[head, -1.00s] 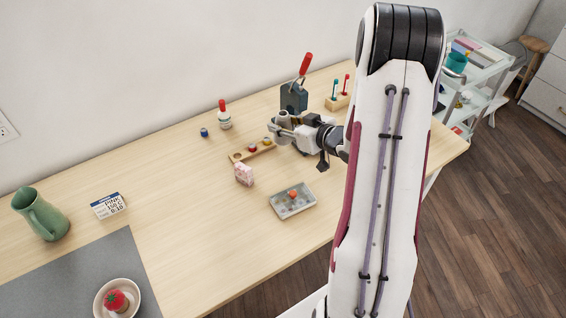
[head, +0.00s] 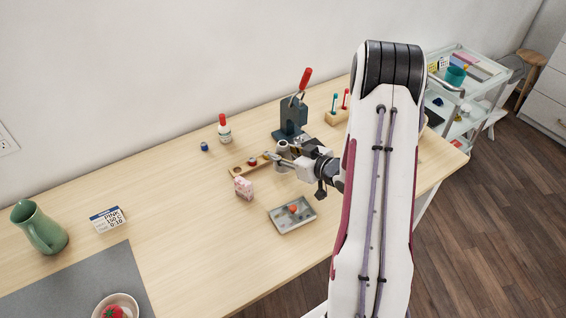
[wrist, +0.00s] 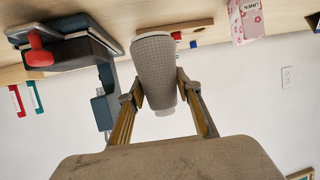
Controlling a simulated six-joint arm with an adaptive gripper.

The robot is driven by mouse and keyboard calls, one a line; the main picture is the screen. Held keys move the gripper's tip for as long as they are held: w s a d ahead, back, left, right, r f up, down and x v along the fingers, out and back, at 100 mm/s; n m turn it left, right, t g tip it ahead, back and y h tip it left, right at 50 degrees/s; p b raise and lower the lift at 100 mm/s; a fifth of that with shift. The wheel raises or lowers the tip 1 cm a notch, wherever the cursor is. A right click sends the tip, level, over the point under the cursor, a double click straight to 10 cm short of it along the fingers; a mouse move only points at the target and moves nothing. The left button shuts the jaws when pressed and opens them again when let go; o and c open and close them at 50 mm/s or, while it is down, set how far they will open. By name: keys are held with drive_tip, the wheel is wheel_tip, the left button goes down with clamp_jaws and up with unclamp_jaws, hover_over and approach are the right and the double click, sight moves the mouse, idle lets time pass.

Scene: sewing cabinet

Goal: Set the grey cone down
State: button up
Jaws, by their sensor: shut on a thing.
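My gripper (wrist: 155,100) is shut on the grey cone (wrist: 155,60) in the wrist view, with one finger on each side of it. The cone has a dotted surface and a pale narrower end between the fingers. The cone is small there and hard to tell from the fingers. Whether it touches the strip or table cannot be told.
The press (head: 291,117) with a red lever stands just behind my gripper. A pink box (head: 243,188) and a grey tray (head: 281,224) are in front. A red-capped bottle (head: 224,131) and blue spool (head: 205,147) are behind left. The table's middle left is clear.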

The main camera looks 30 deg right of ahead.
idle(0.3)
drive_tip(key=shift+f, duration=2.05)
drive_tip(key=shift+f, duration=0.15)
drive_tip(key=o, duration=1.1)
drive_tip(key=shift+v, duration=6.1)
drive_tip(key=shift+w+r, duration=0.2)
